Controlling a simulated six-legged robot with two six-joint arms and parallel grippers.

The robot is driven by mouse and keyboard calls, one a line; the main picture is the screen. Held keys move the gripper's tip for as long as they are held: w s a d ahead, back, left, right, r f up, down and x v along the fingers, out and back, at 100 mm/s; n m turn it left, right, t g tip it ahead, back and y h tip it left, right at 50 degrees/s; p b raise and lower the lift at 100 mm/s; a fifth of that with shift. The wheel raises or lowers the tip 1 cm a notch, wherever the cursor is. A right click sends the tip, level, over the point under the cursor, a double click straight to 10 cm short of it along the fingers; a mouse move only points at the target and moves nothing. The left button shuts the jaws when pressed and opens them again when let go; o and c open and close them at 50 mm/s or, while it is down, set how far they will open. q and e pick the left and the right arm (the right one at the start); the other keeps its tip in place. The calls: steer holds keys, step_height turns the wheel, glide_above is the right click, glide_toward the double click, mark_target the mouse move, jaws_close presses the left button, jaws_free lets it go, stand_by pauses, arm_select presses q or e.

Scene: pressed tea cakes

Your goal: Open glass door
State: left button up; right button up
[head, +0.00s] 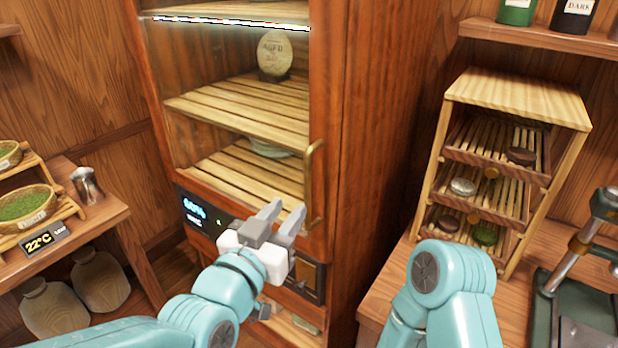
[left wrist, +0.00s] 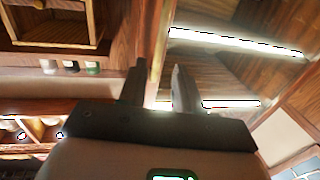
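The glass door (head: 205,65) fronts a tall wooden cabinet and looks shut. Its curved brass handle (head: 309,180) stands upright at the door's right edge. My left gripper (head: 284,211) is in front of the lower door, just left of and below the handle's middle, with its two fingers apart and pointing up. The left wrist view shows the same fingers (left wrist: 158,85) spread, with no object clearly held between them. Whether a finger touches the handle I cannot tell. My right arm shows at the lower right, but its gripper is out of view.
Behind the glass, a round tea cake (head: 274,56) stands on a slatted shelf. A small tea rack (head: 520,95) stands on the right counter near a green press (head: 575,270). A table (head: 100,222) with trays and a metal jug (head: 87,185) is at left.

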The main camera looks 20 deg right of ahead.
mark_target(306, 186)
arm_select(q)
steer(key=p+x, duration=0.2)
steer(key=x, duration=0.6)
steer(key=shift+w+d, duration=0.1)
steer(key=shift+d, duration=0.1)
steer(key=shift+w+d, duration=0.1)
steer(key=shift+w, duration=0.15)
steer(key=shift+d, duration=0.25)
steer(key=shift+a, duration=0.1)
jaws_close()
